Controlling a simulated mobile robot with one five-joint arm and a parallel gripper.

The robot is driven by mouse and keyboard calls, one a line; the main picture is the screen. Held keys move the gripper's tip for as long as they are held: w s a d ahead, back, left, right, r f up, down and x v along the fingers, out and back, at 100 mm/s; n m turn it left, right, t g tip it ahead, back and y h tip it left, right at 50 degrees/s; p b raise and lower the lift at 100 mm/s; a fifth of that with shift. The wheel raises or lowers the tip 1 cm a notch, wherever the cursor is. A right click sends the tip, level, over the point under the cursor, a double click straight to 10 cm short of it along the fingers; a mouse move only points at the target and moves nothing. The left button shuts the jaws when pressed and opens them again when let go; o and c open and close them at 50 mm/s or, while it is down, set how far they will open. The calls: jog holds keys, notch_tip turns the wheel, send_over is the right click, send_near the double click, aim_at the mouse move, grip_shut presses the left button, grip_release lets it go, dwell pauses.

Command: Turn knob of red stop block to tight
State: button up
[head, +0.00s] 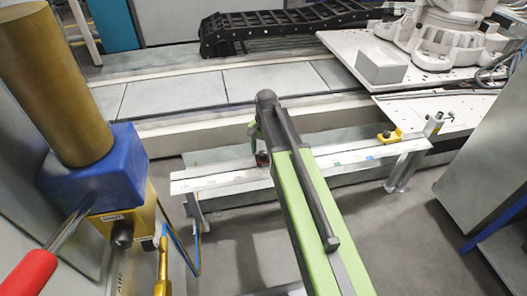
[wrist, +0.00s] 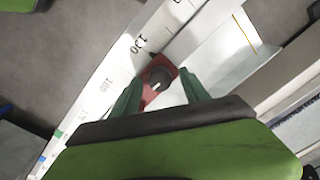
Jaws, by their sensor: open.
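The red stop block (wrist: 149,95) sits on the white scale rail (wrist: 118,72) in the wrist view, close in front of my gripper. Its dark round knob (wrist: 159,77) faces the camera and bears a short white mark. My gripper (wrist: 159,84) is open, with one green finger on each side of the block and knob. I cannot tell whether the fingers touch the knob. In the head view a small part of the red block (head: 262,158) shows beside my green arm, which hides much of the gripper.
A yellow stop block (head: 389,136) sits at the right part of the rail. A blue block with a brass cylinder (head: 50,80) and a red-handled lever stands at the left. A grey cabinet (head: 490,170) stands at the right. Open floor lies in front of the rail.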

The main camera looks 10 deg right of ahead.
aim_at(264, 155)
notch_tip(264, 155, up, 17)
jog(key=p, duration=1.7)
jog(key=shift+s+d+r, duration=0.2)
jog(key=shift+d, duration=0.1)
jog(key=s+n, duration=0.7)
jog(key=s, duration=0.7)
notch_tip(264, 155, up, 23)
jog(key=p, duration=2.3)
jog(key=shift+w+a, duration=0.15)
jog(key=shift+a, duration=0.25)
